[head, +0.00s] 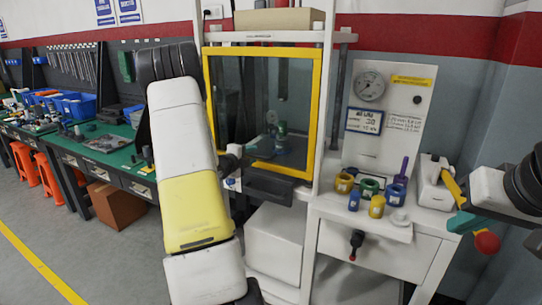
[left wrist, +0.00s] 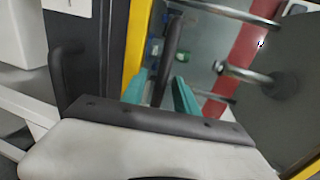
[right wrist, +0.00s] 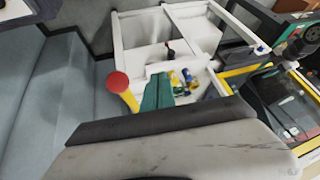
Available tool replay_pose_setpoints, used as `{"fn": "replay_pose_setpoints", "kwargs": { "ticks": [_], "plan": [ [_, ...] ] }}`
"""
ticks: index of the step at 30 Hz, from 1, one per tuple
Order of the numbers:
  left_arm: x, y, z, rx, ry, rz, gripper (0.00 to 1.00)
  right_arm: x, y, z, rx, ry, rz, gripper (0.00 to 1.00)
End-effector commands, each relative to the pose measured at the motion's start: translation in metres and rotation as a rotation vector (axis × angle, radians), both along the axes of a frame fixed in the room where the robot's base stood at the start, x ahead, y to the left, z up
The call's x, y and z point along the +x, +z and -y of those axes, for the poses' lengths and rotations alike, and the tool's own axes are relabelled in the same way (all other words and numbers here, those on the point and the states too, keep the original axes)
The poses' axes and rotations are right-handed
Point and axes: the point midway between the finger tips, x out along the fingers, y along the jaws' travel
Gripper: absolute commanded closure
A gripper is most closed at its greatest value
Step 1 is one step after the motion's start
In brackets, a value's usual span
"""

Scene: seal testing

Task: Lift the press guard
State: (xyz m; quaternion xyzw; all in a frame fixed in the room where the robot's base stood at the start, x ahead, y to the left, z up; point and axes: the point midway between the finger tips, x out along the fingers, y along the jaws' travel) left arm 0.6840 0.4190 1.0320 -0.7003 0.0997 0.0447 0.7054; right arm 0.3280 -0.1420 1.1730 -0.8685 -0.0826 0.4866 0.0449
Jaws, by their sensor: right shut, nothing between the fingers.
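The press guard (head: 208,105) is a clear panel in a yellow frame, upright across the press front. Its yellow edge (left wrist: 138,45) also shows in the left wrist view. My left arm covers the frame's left side in the head view, and its fingertips cannot be made out there. In the left wrist view my left gripper (left wrist: 162,88) is open. A dark bar (left wrist: 172,45) lies between its teal fingers in that picture; contact cannot be told. My right gripper (head: 465,222) is shut and empty at the far right, also in the right wrist view (right wrist: 158,92).
A red ball knob (head: 487,242) is beside my right gripper. Several coloured cylinders (head: 370,187) stand on the white bench (head: 330,206) right of the press, below a gauge panel (head: 370,130). A green workbench (head: 95,140) is at left. Open floor lies front left.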

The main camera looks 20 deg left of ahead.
Motion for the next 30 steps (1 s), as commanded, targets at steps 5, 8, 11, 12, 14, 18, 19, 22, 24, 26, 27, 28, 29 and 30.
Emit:
{"fn": "replay_pose_setpoints", "kwargs": {
  "ticks": [5, 8, 11, 12, 14, 18, 19, 22, 24, 26, 27, 28, 29, 30],
  "plan": [
    [0.0009, -0.0001, 0.0003, -0.001, 0.000, 0.000, 0.64, 0.0000, 0.0000, 0.0000, 0.000, 0.000, 0.000, 1.00],
    [0.0008, -0.0001, 0.0003, -0.001, 0.000, 0.000, 0.72, 0.0000, 0.0000, 0.0000, 0.000, 0.000, 0.000, 1.00],
    [0.0008, -0.0001, 0.0003, -0.001, 0.000, 0.000, 0.92, 0.0000, 0.0000, 0.0000, 0.000, 0.000, 0.000, 1.00],
    [0.0007, 0.0000, 0.0004, -0.001, 0.000, 0.000, 0.99, 0.0000, 0.0000, 0.0000, 0.000, 0.000, 0.000, 1.00],
    [0.0007, 0.0000, 0.0004, -0.001, 0.000, 0.000, 1.00, 0.0000, 0.0000, 0.0000, 0.000, 0.000, 0.000, 1.00],
    [0.0007, -0.0001, 0.0004, -0.001, 0.000, 0.000, 1.00, 0.0000, 0.0000, 0.0000, 0.000, 0.000, 0.000, 1.00],
    [0.0006, -0.0001, 0.0003, -0.001, 0.000, 0.000, 1.00, 0.0000, 0.0000, 0.0000, 0.000, 0.000, 0.000, 1.00],
    [0.0005, -0.0002, 0.0003, -0.001, 0.000, 0.000, 1.00, 0.0000, 0.0000, 0.0000, 0.000, 0.000, 0.000, 1.00],
    [0.0005, -0.0003, 0.0003, -0.001, 0.000, -0.001, 1.00, 0.0000, 0.0000, 0.0000, 0.000, 0.000, 0.000, 1.00],
    [0.0005, -0.0003, 0.0003, -0.001, 0.000, -0.001, 1.00, 0.0000, 0.0000, 0.0000, 0.000, 0.000, 0.000, 1.00],
    [0.0004, -0.0003, 0.0003, -0.001, 0.000, -0.001, 1.00, 0.0000, 0.0000, 0.0000, 0.000, 0.000, 0.000, 1.00],
    [0.0004, -0.0003, 0.0003, -0.001, 0.000, -0.001, 1.00, 0.0000, 0.0000, 0.0000, 0.000, 0.000, 0.000, 1.00],
    [0.0004, -0.0003, 0.0003, -0.001, 0.000, -0.001, 1.00, 0.0000, 0.0000, 0.0000, 0.000, 0.000, 0.000, 1.00],
    [0.0004, -0.0004, 0.0003, -0.001, 0.000, -0.001, 1.00, 0.0000, 0.0000, 0.0000, 0.000, 0.000, 0.000, 1.00]
  ]
}}
